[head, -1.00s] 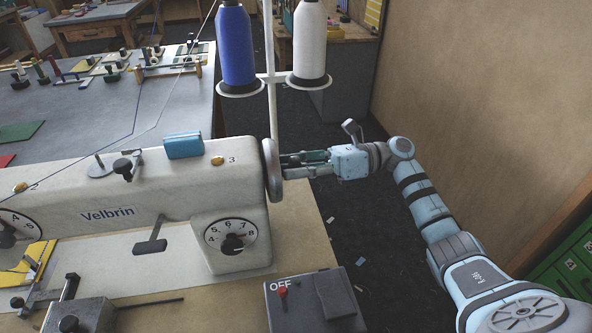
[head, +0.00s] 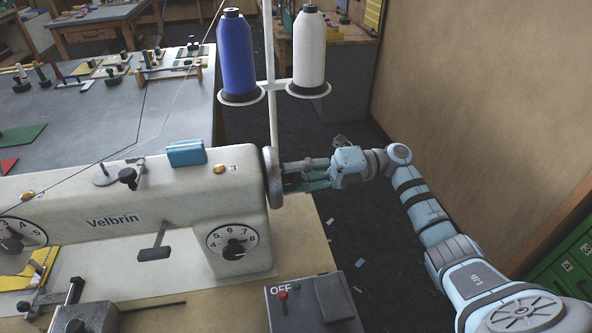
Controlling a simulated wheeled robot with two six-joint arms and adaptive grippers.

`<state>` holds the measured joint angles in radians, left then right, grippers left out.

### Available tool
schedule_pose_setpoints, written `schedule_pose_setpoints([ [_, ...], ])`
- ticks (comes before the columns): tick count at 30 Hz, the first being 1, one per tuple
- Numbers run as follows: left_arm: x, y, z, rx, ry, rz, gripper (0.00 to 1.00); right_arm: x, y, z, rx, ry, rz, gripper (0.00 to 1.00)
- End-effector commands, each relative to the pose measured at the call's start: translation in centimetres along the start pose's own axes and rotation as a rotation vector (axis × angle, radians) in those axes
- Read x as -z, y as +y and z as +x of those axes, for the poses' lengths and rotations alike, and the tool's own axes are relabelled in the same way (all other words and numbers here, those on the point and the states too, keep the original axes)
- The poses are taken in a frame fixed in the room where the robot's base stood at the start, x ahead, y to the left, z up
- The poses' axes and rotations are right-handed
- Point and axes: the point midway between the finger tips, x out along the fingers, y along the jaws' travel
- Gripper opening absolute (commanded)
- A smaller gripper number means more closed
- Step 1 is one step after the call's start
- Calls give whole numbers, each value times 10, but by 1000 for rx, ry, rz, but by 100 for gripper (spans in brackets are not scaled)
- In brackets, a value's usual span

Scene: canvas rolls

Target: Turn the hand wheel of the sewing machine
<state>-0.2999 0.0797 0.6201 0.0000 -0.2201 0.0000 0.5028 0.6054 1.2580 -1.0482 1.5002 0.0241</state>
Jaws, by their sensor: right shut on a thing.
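The white sewing machine (head: 150,205), marked Velbrin, lies across the left and middle of the head view. Its grey hand wheel (head: 270,178) is on the right end, seen nearly edge-on. My right gripper (head: 286,174) reaches in from the right, its fingers pointing left at the wheel's outer face. It is shut on the hand wheel, though the exact contact at the fingertips is partly hidden. My left gripper is not in view.
A grey box marked OFF with a red switch (head: 283,295) sits at the front. Blue (head: 236,55) and white (head: 309,50) thread cones stand behind the wheel. A wall (head: 490,100) is on the right; dark floor (head: 350,230) lies below my right arm.

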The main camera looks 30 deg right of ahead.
Motion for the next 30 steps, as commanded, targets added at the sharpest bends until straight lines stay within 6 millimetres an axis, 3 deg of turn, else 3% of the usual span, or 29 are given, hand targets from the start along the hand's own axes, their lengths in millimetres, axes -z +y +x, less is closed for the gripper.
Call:
schedule_pose_setpoints([
  [21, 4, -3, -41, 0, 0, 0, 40, 0, 3, 0, 3, 0, 670, 9],
  [30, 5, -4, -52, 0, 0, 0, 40, 0, 2, 0, 2, 0, 876, 9],
])
